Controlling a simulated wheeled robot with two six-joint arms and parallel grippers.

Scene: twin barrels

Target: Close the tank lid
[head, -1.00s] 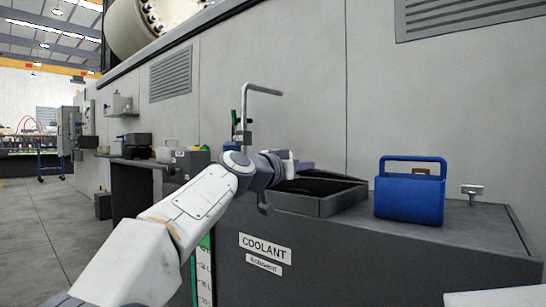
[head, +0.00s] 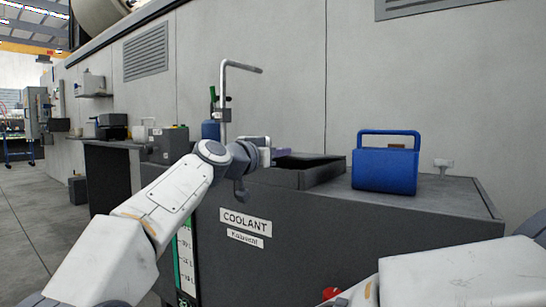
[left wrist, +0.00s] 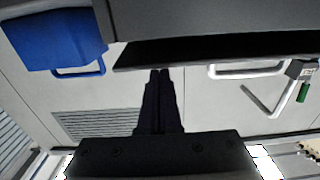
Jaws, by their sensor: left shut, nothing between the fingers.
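The dark grey tank (head: 350,232), labelled COOLANT, stands in front of a grey machine wall. On its top is a raised rectangular hatch frame (head: 322,175) with a black area inside. I cannot tell clearly how far the lid is tilted. My left gripper (head: 268,152) is at the left end of the hatch, its fingers small in the head view. In the left wrist view its fingers (left wrist: 160,72) are shut and empty, their tips close to a black strip under a dark grey panel (left wrist: 215,15). My right gripper is not in view; its arm shows at lower right.
A bent pale pipe (head: 224,100) rises behind my left gripper. A red knob-like thing (head: 330,293) is low in front.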

